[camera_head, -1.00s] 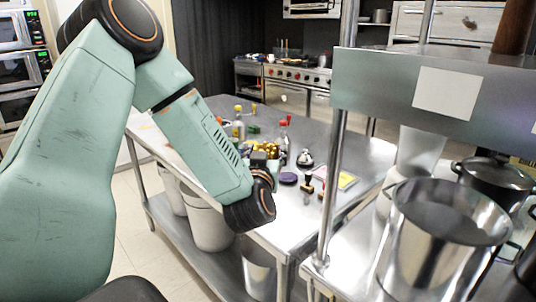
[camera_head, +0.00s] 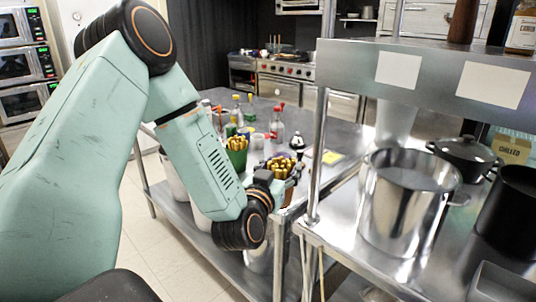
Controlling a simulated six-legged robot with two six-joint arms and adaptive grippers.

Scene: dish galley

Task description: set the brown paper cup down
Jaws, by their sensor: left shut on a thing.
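My left arm reaches in from the left, and my left gripper (camera_head: 272,182) is at its end, over the near part of the steel table. It is shut on the brown paper cup (camera_head: 290,190), of which only a small part shows beside the gripper. My wrist hides most of the fingers, and I cannot tell whether the cup's base touches the table. My right gripper is not in view.
A green cup of yellow sticks (camera_head: 237,147), a clear red-topped bottle (camera_head: 277,130) and a bell (camera_head: 297,142) stand on the steel table (camera_head: 345,140). A shelf post (camera_head: 319,150) rises right of the gripper. A large steel pot (camera_head: 405,200) stands on the right counter.

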